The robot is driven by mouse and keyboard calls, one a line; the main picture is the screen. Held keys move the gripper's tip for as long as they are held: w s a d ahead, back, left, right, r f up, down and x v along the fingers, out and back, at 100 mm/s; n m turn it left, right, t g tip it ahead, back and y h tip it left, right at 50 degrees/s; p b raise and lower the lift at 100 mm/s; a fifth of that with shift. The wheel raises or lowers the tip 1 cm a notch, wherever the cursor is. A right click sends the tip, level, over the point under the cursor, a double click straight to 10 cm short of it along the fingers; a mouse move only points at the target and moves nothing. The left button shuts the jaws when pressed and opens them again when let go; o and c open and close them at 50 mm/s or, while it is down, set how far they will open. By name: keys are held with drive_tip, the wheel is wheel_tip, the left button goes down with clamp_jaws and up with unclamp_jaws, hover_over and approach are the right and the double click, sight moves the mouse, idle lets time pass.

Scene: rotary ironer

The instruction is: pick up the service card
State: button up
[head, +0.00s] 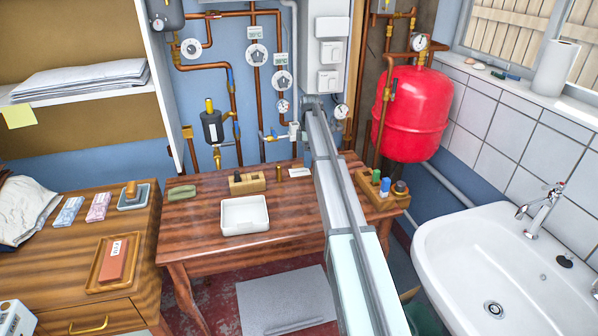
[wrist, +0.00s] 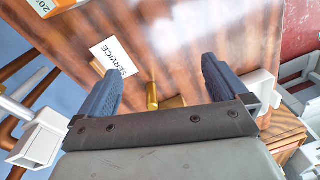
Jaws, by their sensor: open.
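The service card (wrist: 113,58) is a small white card with the printed word SERVICE. In the wrist view it is over the brown wooden table, just beyond the tip of the left finger, which seems to overlap its lower edge. In the head view a small white card (head: 301,171) shows near the back of the table, close beside my arm. I cannot tell how it is supported. My gripper (wrist: 160,68) is open, its two dark blue fingers wide apart with nothing held between them. The gripper is not clearly visible in the head view.
A brass cylinder (head: 279,174) stands near the card. A white tray (head: 244,215), a wooden block with knobs (head: 247,183) and a green item (head: 181,192) are further left. A block with coloured pegs (head: 384,190) is right of my arm. Copper pipes and gauges line the wall behind.

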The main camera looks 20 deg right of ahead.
drive_tip(key=w+r+n, duration=0.2)
drive_tip(key=w+n, duration=0.1)
drive_tip(key=w, duration=0.6)
hover_over(302, 171)
drive_tip(key=shift+t+h, duration=0.3)
drive_tip(key=shift+t, duration=0.1)
drive_tip(key=f, duration=0.8)
drive_tip(key=shift+s+f, duration=0.15)
drive_tip(key=shift+s, duration=0.15)
drive_tip(key=shift+w+d+f, duration=0.1)
drive_tip(key=shift+w+f, duration=0.05)
drive_tip(key=shift+f, duration=1.25)
drive_tip(key=shift+w+f, duration=0.15)
drive_tip(key=shift+f, duration=1.2)
drive_tip(key=c, duration=1)
drive_tip(key=shift+r, duration=0.1)
